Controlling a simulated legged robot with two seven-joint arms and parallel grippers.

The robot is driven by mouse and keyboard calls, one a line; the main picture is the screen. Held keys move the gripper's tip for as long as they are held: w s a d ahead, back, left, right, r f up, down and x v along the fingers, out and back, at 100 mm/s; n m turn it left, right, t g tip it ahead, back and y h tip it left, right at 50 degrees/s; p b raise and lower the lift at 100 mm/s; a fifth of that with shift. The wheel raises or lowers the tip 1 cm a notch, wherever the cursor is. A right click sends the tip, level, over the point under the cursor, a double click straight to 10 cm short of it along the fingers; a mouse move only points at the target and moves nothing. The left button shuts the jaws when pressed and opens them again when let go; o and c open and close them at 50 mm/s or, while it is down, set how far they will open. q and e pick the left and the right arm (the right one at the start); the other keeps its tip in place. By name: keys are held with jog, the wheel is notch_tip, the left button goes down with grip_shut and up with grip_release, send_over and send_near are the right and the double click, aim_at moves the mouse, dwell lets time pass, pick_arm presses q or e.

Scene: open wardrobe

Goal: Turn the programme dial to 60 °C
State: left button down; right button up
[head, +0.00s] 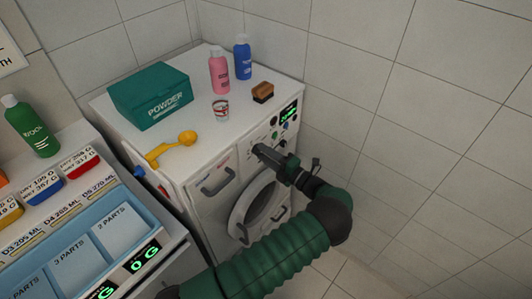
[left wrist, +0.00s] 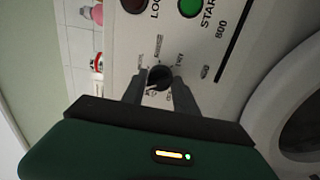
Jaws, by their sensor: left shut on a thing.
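The white washing machine (head: 220,226) stands against the tiled wall, with its control panel along the upper front edge. My left gripper (head: 262,152) reaches the panel from the right. In the left wrist view its two fingers are shut on the dark round programme dial (left wrist: 158,76), one on each side. Small printed labels ring the dial, but they are too small and tilted to read for certain, so I cannot tell its setting. In the head view the gripper hides the dial. My right gripper is in neither view.
A green powder box (head: 150,97), a yellow scoop (head: 172,148), a pink bottle (head: 219,72), a blue bottle (head: 242,58), a small cup (head: 221,110) and a brush (head: 263,92) are on top. A green START button (left wrist: 190,7) is near the dial. The round door (head: 258,207) is below.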

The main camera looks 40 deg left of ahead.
pick_arm(q)
jog(key=shift+m, duration=0.6)
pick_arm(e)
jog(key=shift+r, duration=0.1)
pick_arm(q)
jog(key=shift+f, duration=0.1)
jog(key=c, duration=1.3)
grip_release()
jog(key=shift+c, duration=0.2)
jog(key=o, duration=0.4)
jog(key=shift+a, duration=0.25)
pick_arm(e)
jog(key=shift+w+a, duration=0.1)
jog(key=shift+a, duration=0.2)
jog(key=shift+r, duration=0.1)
